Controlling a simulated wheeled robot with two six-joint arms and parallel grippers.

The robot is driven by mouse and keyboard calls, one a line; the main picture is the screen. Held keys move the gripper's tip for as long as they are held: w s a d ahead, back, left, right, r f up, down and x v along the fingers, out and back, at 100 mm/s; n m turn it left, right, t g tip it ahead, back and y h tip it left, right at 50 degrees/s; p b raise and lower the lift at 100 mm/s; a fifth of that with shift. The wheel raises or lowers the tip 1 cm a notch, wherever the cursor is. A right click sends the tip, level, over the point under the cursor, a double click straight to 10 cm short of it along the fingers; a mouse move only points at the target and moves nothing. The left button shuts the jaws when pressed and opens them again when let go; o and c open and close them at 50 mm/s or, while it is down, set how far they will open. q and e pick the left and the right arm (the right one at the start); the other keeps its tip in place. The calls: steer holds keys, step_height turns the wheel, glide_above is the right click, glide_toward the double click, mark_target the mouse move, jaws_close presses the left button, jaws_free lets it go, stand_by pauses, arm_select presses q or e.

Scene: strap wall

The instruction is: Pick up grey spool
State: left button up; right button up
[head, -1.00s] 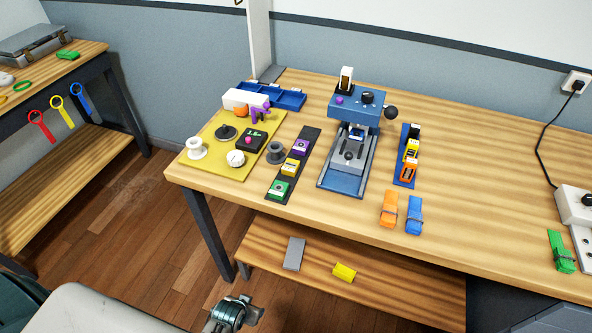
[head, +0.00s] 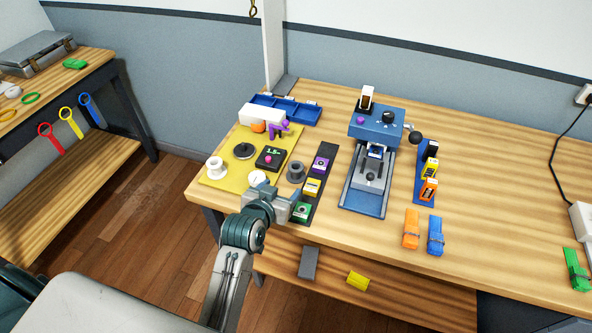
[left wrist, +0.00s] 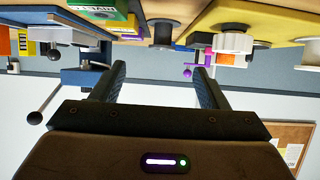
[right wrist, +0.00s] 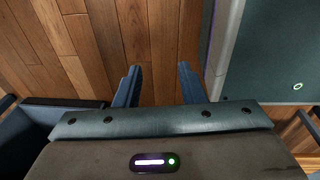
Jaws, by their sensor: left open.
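The grey spool (head: 296,172) stands upright on the table, between the yellow mat and the dark strip of cartridges. In the left wrist view, which is upside down, the grey spool (left wrist: 163,33) shows ahead, between the lines of the two fingers. My left gripper (head: 283,193) is just in front of the spool at the table's front edge, apart from it. Its fingers (left wrist: 159,75) are spread and empty. My right gripper shows only in the right wrist view (right wrist: 159,72), fingers apart and empty over the wood floor.
A white spool (head: 216,167), a dark disc (head: 244,151) and a black box (head: 270,158) are on the yellow mat (head: 222,182). The strip right of the spool holds green (head: 302,211), yellow (head: 312,187) and purple (head: 320,164) cartridges. A blue machine (head: 376,130) stands further right.

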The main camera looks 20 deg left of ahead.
mark_target(293, 172)
arm_select(q)
steer(key=x, duration=0.2)
steer(key=p+x, duration=0.1)
steer(key=x, duration=0.1)
steer(key=r+x, duration=0.1)
steer(key=x, duration=0.1)
steer(key=shift+w+d+f, duration=0.1)
steer(key=shift+w+d, duration=0.05)
steer(key=shift+w, duration=0.15)
steer(key=shift+w+f+p, duration=0.1)
steer(key=shift+w+p, duration=0.45)
steer(key=shift+p, duration=0.1)
steer(key=x, duration=0.2)
steer(key=p+x, duration=0.1)
steer(key=shift+a+f, duration=0.15)
steer(key=shift+a, duration=0.15)
steer(key=shift+w+f, duration=0.2)
steer(key=shift+w, duration=0.2)
arm_select(e)
steer(key=r, duration=0.3)
steer(key=shift+a+r, duration=0.2)
steer(key=shift+r, duration=0.05)
arm_select(q)
steer(key=shift+s, duration=0.1)
steer(key=c, duration=1.1)
